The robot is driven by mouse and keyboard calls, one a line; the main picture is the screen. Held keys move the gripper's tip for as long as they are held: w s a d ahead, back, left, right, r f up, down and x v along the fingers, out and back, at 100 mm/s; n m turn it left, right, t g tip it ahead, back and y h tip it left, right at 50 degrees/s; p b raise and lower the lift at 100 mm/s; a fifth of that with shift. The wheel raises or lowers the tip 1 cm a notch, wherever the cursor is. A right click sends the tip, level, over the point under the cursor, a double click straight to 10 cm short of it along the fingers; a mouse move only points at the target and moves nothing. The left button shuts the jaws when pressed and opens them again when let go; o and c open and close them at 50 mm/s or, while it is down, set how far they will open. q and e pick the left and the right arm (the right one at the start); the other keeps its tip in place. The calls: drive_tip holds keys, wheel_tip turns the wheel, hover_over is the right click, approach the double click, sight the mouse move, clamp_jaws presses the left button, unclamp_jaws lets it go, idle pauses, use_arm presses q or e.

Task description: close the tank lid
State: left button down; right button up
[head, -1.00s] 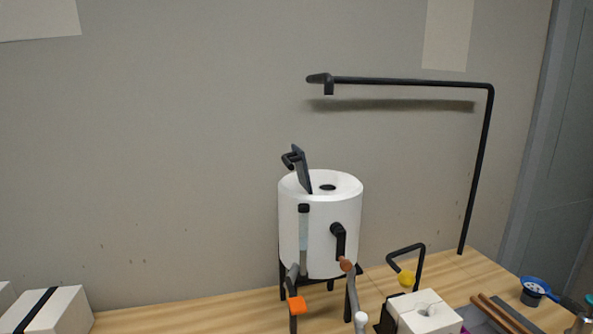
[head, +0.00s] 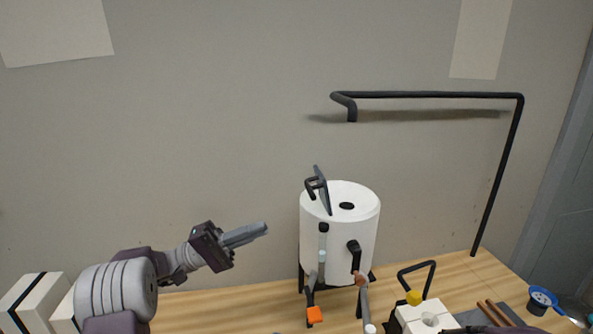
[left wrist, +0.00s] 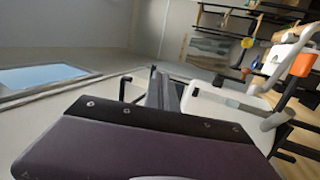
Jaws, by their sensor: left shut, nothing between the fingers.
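The white cylindrical tank (head: 345,235) stands on dark legs on the wooden bench. Its dark lid (head: 323,192) stands up, tilted open, at the left of the tank top, with a black handle (head: 311,186) on its left side. A dark round opening (head: 346,206) shows uncovered in the top. My left gripper (head: 266,228) is shut and empty, left of the tank and apart from it, pointing right and slightly up. The tank also shows in the left wrist view (left wrist: 222,100), partly hidden by the gripper body. My right gripper is not in view.
A black pipe (head: 430,95) arches behind and right of the tank. An orange-ended tap (head: 315,314) and a wooden-knobbed lever (head: 354,250) are at its front. White boxes (head: 30,300) stand far left. A black loop handle (head: 430,270) rises at right. The wall space above the gripper is free.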

use_arm(q)
drive_tip(key=a+n+t, duration=0.2)
drive_tip(key=a, duration=0.2)
drive_tip(key=w+f+p+x, duration=0.1)
drive_tip(key=p+x, duration=0.8)
drive_tip(key=x, duration=0.5)
drive_tip(key=shift+d+y+p, duration=0.2)
drive_tip(key=shift+y+p, duration=0.1)
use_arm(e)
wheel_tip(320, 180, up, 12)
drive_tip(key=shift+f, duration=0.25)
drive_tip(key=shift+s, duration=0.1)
use_arm(q)
drive_tip(key=shift+r, duration=0.15)
